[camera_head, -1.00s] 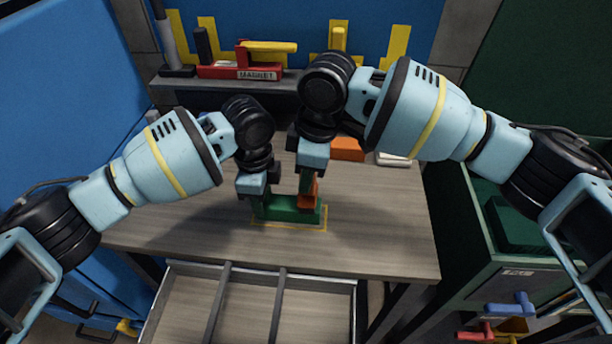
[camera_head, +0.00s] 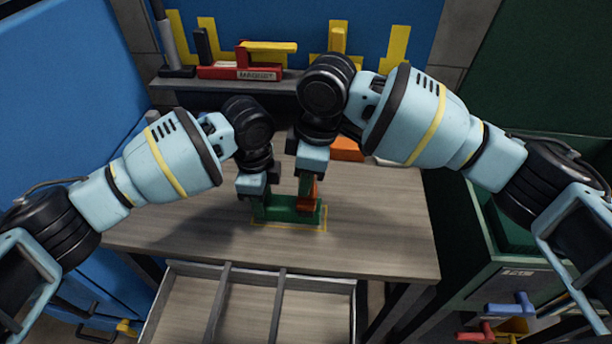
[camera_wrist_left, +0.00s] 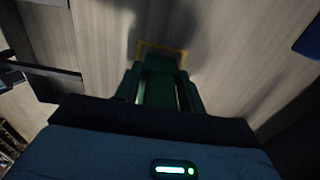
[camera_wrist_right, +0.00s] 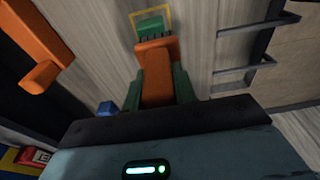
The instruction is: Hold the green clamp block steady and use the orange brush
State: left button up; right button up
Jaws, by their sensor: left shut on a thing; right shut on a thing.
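The green clamp block (camera_head: 290,215) sits on the table inside a yellow outline. My left gripper (camera_head: 259,200) is shut on its left part; the left wrist view shows the green block (camera_wrist_left: 160,88) between the fingers. My right gripper (camera_head: 308,185) is shut on the orange brush (camera_head: 306,202) at the block's right part. In the right wrist view the orange brush (camera_wrist_right: 157,75) points toward the green block (camera_wrist_right: 151,25), with its dark bristle end close to it. Whether the bristles touch the block I cannot tell.
An orange block-like thing (camera_head: 346,149) lies behind my right gripper. A shelf (camera_head: 225,83) at the back holds a red piece labelled magnet and yellow holders. An open, divided drawer (camera_head: 250,300) is at the front. The table's right side (camera_head: 385,220) is clear.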

jog(key=w+r, duration=0.3)
jog(key=r, duration=0.5)
jog(key=shift+d, duration=0.25)
dwell(0.6)
pick_arm(q)
jog(key=o, duration=1.3)
jog(key=shift+c, duration=0.2)
notch_tip(320, 180, up, 12)
jog(key=shift+s, duration=0.1)
